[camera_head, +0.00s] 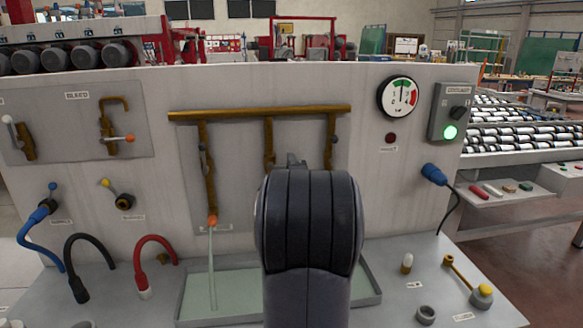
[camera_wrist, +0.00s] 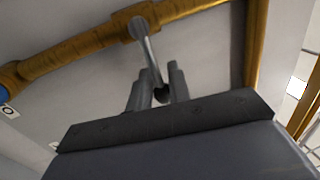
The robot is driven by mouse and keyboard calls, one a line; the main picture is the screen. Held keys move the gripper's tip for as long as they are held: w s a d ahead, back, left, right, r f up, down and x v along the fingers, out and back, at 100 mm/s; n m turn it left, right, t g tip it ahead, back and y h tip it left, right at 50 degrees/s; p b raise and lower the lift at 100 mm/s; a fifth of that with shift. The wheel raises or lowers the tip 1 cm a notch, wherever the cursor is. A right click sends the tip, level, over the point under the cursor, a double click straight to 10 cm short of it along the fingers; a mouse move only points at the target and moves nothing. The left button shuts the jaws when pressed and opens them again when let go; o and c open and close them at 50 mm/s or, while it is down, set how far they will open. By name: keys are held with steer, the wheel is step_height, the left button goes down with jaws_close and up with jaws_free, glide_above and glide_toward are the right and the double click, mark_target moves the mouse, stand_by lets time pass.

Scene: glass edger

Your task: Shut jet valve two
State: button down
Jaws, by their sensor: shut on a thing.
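A brass manifold (camera_head: 255,113) runs across the panel, with three drop pipes below it. The middle drop pipe (camera_head: 268,140) is largely hidden by my arm. In the wrist view a brass pipe (camera_wrist: 85,58) carries a valve with a grey lever (camera_wrist: 148,48). The lever stands roughly across the pipe and has a dark end. My gripper (camera_wrist: 160,82) is shut on the lever's end, one finger on each side. In the head view only a bit of my gripper (camera_head: 292,159) shows above my arm. The middle and right outlets are hidden.
Water (camera_head: 211,265) falls from the left pipe's orange nozzle (camera_head: 212,221) into a shallow tray (camera_head: 367,283). A pressure gauge (camera_head: 398,97) and a switch box with a lit green lamp (camera_head: 450,132) are at right. Hoses and other valves are at left.

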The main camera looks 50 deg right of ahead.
steer(key=shift+f, duration=0.15)
steer(key=c, duration=1.4)
jaws_free()
steer(key=b+v, duration=0.2)
steer(key=v, duration=0.9)
steer(key=shift+w+d, duration=0.15)
steer(key=p+x, duration=0.2)
steer(key=x, duration=0.8)
steer(key=shift+w+d, duration=0.15)
steer(key=shift+w, duration=0.05)
steer(key=shift+r, duration=0.25)
